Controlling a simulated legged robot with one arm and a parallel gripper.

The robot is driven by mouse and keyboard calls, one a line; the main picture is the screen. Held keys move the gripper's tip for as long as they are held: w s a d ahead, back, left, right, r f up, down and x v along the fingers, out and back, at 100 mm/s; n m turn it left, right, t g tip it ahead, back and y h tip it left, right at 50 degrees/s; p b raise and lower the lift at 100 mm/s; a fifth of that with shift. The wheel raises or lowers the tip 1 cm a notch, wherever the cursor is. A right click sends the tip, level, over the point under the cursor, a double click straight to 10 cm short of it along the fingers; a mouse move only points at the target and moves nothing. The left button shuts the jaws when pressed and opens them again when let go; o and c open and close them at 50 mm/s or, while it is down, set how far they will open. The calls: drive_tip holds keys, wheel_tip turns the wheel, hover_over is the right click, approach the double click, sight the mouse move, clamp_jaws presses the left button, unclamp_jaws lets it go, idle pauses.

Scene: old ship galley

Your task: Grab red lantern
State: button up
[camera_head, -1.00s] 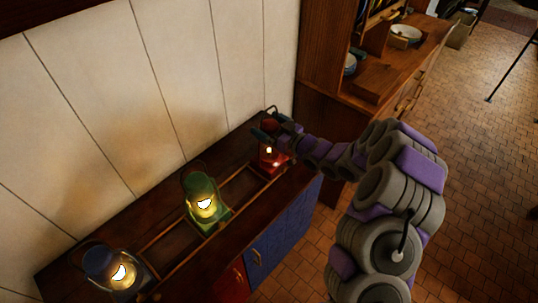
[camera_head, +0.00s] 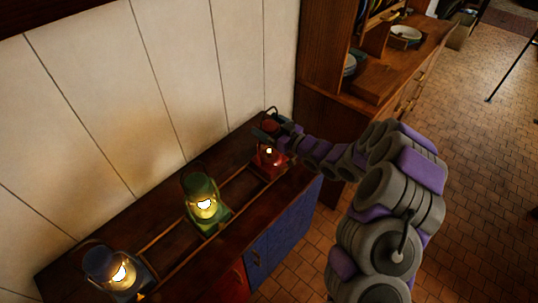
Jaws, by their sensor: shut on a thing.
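The red lantern (camera_head: 269,160) stands lit at the far right end of the dark wooden cabinet top (camera_head: 160,197), against the wall side of the picture. My gripper (camera_head: 268,130) is at the lantern's upper part, shut on it. The fingers hide some of the lantern's top, and a thin handle loop shows just above them. The lantern's base appears to be on the cabinet top; I cannot tell whether it is lifted at all.
A lit green lantern (camera_head: 203,199) and a lit blue lantern (camera_head: 111,272) stand along the same top. A wooden cupboard (camera_head: 372,82) with bowls is close on the right. Tiled floor (camera_head: 470,190) is open at the right. A pale panelled wall (camera_head: 170,85) is behind.

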drive_tip(key=shift+c, duration=1)
drive_tip(key=shift+r, duration=0.1)
